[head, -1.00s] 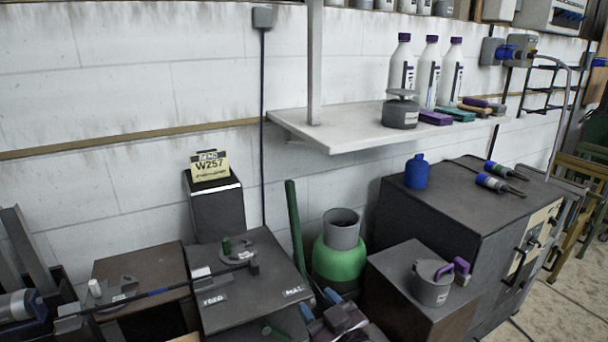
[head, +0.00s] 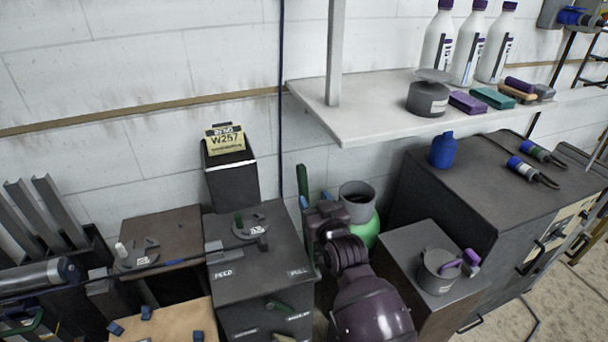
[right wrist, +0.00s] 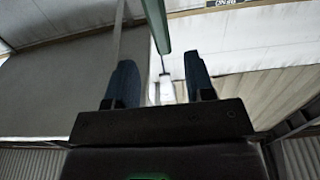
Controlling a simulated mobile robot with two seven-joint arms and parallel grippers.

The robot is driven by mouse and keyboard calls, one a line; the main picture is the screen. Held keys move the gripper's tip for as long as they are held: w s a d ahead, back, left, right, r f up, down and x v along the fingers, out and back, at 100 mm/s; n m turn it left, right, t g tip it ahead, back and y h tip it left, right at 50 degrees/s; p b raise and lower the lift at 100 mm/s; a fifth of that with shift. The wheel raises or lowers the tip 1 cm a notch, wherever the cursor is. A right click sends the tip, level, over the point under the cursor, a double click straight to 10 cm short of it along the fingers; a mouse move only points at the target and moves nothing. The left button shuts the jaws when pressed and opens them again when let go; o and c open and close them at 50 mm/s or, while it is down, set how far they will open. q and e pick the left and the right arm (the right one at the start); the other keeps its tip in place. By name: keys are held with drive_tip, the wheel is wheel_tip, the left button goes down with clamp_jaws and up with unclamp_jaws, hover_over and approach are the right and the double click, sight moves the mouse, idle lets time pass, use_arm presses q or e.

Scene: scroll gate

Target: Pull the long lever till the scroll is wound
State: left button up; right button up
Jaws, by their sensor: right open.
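The long green lever (head: 303,180) stands upright at the right edge of a dark box (head: 250,288) labelled FEED and PULL. My right gripper (head: 315,200) is at the lever, its blue fingers open. The lower part of the lever is hidden by the gripper. In the right wrist view, the lever (right wrist: 155,25) comes down from the top toward the gap between the open fingers (right wrist: 160,82); I cannot tell if it touches them. A yellow W257 card (head: 225,140) is on top of a dark upright box (head: 231,180) behind. I cannot make out the scroll. My left gripper is not in view.
A green canister with a grey top (head: 357,200) stands just right of my right gripper. A small cabinet with a grey mug (head: 438,275) is further right. A white shelf (head: 350,125) juts out above. A disc with a small green knob (head: 250,225) lies on the box.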

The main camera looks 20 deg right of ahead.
sight(304, 184)
drive_tip(key=w, duration=1)
drive_tip(key=shift+a, duration=0.2)
clamp_jaws()
